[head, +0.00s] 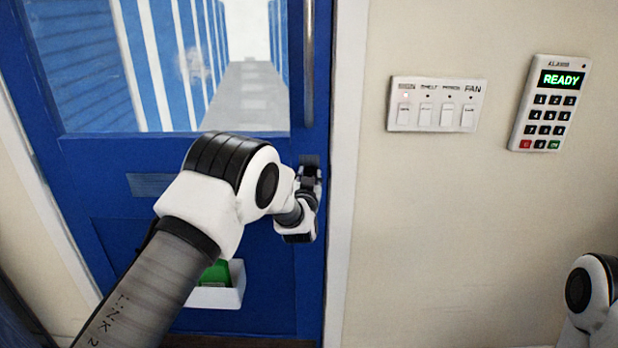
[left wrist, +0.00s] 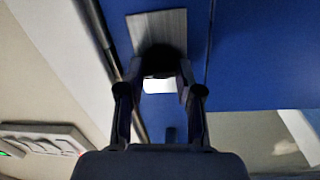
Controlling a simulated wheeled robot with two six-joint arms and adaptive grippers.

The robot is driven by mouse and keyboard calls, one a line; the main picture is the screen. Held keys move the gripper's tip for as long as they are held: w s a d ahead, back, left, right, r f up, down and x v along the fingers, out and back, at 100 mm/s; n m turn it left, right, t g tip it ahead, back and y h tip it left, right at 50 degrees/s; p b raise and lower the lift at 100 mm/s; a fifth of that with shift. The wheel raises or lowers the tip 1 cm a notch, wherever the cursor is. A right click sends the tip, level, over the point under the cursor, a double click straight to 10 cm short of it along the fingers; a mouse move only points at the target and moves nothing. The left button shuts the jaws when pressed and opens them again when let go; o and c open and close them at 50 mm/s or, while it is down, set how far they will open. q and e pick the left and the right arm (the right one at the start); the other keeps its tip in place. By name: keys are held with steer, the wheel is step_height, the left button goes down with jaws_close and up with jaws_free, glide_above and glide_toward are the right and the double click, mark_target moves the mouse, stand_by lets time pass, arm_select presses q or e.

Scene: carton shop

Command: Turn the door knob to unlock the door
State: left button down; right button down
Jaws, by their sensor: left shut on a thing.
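A blue door (head: 110,170) with a window fills the left of the head view, closed in its white frame (head: 347,150). My left gripper (head: 309,172) is at the door's right edge, below the long vertical handle, and mostly hides the knob there. In the left wrist view my left gripper (left wrist: 159,88) is shut on the dark knob (left wrist: 157,62), which stands out from a metal plate (left wrist: 157,24) on the blue door. How far the knob is turned cannot be seen. My right gripper is out of view.
A vertical bar handle (head: 309,60) runs beside the window. A switch panel (head: 435,104) and a keypad reading READY (head: 550,103) are on the wall to the right. A white box (head: 220,294) with something green sits low on the door, behind my left arm.

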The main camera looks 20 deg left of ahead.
arm_select(q)
steer(key=shift+a+f+n+t+y+b, duration=0.1)
steer(key=shift+n+y+b, duration=0.2)
steer(key=shift+n+b, duration=2.5)
steer(key=shift+f+n+t+y+b, duration=0.1)
steer(key=shift+n+y+b, duration=0.2)
steer(key=shift+n+b, duration=2.55)
steer(key=shift+a+f+n+t+y+b, duration=0.1)
steer(key=shift+n+y+b, duration=0.2)
steer(key=shift+n+b, duration=2.5)
steer(key=shift+n+p, duration=0.85)
steer(key=shift+n, duration=0.2)
steer(key=shift+r, duration=0.1)
steer(key=c, duration=1)
jaws_free()
steer(key=shift+d, duration=0.1)
steer(key=shift+o, duration=1.1)
steer(key=shift+w, duration=0.15)
